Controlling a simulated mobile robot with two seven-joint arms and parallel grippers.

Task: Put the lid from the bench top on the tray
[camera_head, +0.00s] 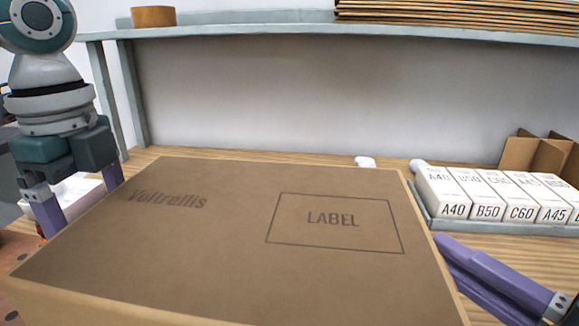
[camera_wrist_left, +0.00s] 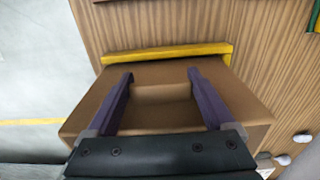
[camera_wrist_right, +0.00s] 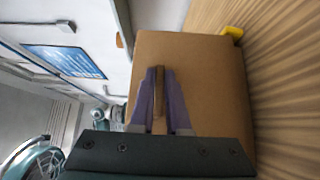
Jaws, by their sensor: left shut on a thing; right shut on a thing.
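The brown cardboard lid (camera_head: 237,262), printed "Voltrellis" and "LABEL", fills the front of the head view, top face up. My left gripper (camera_head: 80,198) reaches down at its left edge; in the left wrist view its fingers (camera_wrist_left: 160,74) stand wide apart against brown cardboard. My right gripper (camera_head: 442,246) is at the lid's right edge; in the right wrist view its fingers (camera_wrist_right: 159,72) are close together on a thin brown cardboard wall. Both grippers are shut on the lid. A cardboard tray under the lid cannot be told apart from it; the lid hides what lies beneath.
A grey holder (camera_head: 500,227) with several white labelled cartons (camera_head: 490,195) stands right on the wooden bench. A shelf (camera_head: 250,30) with flat cardboard (camera_head: 450,10) and a tape roll (camera_head: 153,16) runs behind. A yellow bar (camera_wrist_left: 165,53) lies along the cardboard's far edge.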

